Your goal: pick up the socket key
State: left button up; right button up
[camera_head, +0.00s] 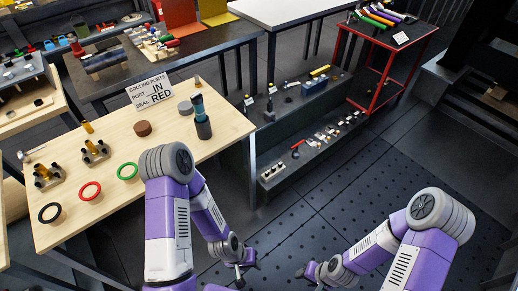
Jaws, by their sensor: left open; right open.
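I cannot tell for sure which item is the socket key. A dark upright tool with a blue-grey upper part (200,116) stands near the right end of the wooden table (110,205). A small metal piece with a bar (34,154) lies at the table's left side. My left gripper (243,272) is open and low, in front of the table's right end and apart from it. My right gripper (304,271) is open and low over the floor, further right. Both are small in the view, and nothing shows between their fingers.
A low shelf (310,140) and a red cart (384,60) stand right. Floor between is clear.

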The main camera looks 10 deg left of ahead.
aim_at(296, 155)
jog(key=k, duration=0.4)
jog(key=z, duration=0.75)
jog(key=i, duration=0.8)
jog(key=z, duration=0.45)
jog(key=i, duration=1.85)
jog(key=u, duration=1.5)
jog(key=i, duration=0.95)
jog(key=u, duration=0.9)
